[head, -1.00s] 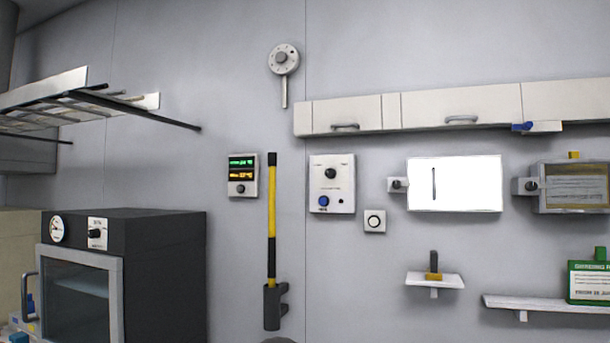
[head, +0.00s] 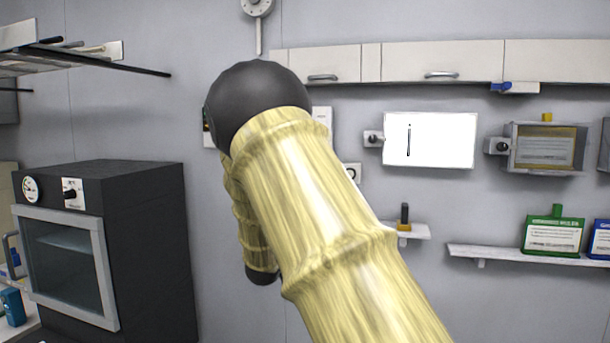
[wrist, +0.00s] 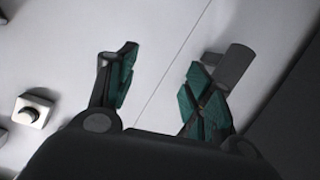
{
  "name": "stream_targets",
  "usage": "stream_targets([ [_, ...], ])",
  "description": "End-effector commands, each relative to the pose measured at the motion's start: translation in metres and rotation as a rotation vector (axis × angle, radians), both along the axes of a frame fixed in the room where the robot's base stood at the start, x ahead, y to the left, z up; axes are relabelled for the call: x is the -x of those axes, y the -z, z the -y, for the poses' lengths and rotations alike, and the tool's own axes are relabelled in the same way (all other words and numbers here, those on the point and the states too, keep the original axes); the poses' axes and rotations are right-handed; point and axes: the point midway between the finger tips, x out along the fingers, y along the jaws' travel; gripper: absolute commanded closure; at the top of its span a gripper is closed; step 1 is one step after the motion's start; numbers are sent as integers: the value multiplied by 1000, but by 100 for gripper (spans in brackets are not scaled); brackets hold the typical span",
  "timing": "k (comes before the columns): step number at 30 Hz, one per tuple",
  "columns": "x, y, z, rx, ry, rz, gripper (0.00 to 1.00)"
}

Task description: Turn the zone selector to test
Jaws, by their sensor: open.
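No readable label marks the zone selector. Another black knob on a white plate (head: 72,194) is on the front of the dark oven (head: 130,240) at left. My gripper (wrist: 160,88) shows in the wrist view with its green-padded fingers apart and nothing between them, facing the grey wall. It is hidden in the head view.
Wall cabinets (head: 440,65), a white lit board (head: 430,140) and a shelf (head: 500,255) are to the right.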

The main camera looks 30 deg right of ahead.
Motion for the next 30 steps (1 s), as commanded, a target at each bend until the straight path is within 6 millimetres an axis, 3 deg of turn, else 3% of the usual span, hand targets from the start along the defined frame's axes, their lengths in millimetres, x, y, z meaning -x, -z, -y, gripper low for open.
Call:
stream_targets([
  [1,-11,-59,6,11,19,62,49],
  [6,-24,-213,25,30,82,227,49],
  [9,-22,-287,32,35,108,308,49],
  [12,-17,-343,37,37,128,367,49],
  [15,-13,-377,39,36,139,404,49],
  [18,-10,-394,41,36,145,422,49],
  [23,-16,-399,49,36,147,427,49],
  [30,-40,-399,76,35,147,425,49],
])
